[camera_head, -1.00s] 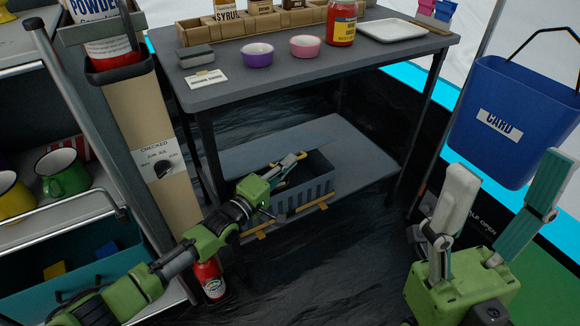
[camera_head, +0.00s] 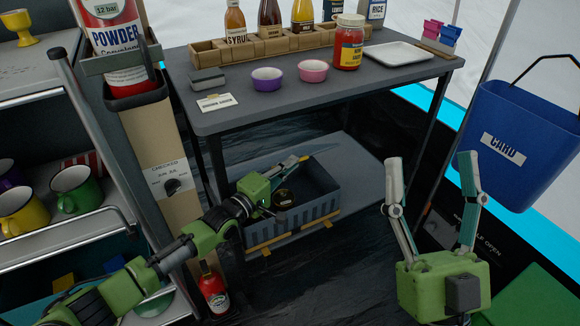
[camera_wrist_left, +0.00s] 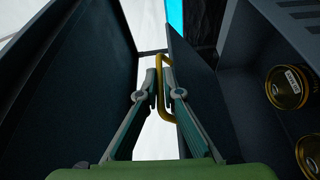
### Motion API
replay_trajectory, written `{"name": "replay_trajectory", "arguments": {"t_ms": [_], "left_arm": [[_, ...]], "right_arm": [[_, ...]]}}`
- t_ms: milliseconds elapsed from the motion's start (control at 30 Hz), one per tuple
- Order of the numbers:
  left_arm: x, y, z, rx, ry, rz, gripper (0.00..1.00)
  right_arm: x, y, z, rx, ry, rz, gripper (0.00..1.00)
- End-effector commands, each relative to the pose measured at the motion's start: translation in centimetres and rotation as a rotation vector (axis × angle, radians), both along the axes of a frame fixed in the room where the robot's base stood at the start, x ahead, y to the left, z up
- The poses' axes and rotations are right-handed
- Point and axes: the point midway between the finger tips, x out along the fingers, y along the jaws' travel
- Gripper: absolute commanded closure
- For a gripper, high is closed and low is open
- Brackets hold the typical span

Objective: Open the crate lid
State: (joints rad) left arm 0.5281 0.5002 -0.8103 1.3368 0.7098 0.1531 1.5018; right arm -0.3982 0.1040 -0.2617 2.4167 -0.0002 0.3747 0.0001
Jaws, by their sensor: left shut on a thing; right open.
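The grey crate (camera_head: 318,209) stands on the lower shelf under the table. Its top is at least partly open, and a dark round can (camera_head: 285,197) shows inside. In the left wrist view the dark lid (camera_wrist_left: 204,85) stands raised on edge, with gold-topped cans (camera_wrist_left: 286,87) in the crate to its right. My left gripper (camera_head: 300,160) reaches over the crate from the left. In the left wrist view its fingers (camera_wrist_left: 162,84) are shut on the lid's yellow handle (camera_wrist_left: 164,112). My right gripper (camera_head: 431,160) is open and empty, right of the crate, pointing up.
The table top (camera_head: 330,88) is above the crate, with bowls, a jar and a bottle rack. A tan post (camera_head: 150,140) and shelving with mugs stand at the left. A red bottle (camera_head: 214,292) is near my left arm. A blue bin (camera_head: 525,135) hangs at the right.

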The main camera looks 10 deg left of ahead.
Motion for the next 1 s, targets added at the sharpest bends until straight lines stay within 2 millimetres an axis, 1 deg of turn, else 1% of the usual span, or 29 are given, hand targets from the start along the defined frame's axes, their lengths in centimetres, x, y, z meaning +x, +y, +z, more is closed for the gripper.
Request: {"name": "replay_trajectory", "arguments": {"t_ms": [233,300,333,667,767,867,1000], "left_arm": [[0.1,0.1,0.1,0.0,-0.002,0.002,1.0],[0.1,0.1,0.1,0.0,-0.002,0.002,0.81],[0.1,0.1,0.1,0.0,-0.002,0.002,0.77],[0.0,0.0,0.1,-0.001,-0.001,0.001,0.77],[0.0,0.0,0.8,-0.002,-0.002,0.001,0.77],[0.0,0.0,2.3,-0.002,-0.003,0.001,0.77],[0.0,0.0,5.4,-0.005,-0.007,-0.001,0.77]], "right_arm": [[0.0,0.0,0.0,-0.001,0.0,-0.001,0.37],[0.0,0.0,0.0,-0.001,0.0,-0.001,0.37],[0.0,0.0,0.0,-0.001,0.0,-0.001,0.37],[-0.1,0.0,0.0,0.001,-0.003,0.001,0.37],[-0.1,0.0,0.0,0.001,-0.002,0.001,0.37],[-0.1,0.0,0.0,0.001,-0.002,0.001,0.37],[-0.1,0.0,0.0,0.001,-0.002,0.001,0.37]]}}
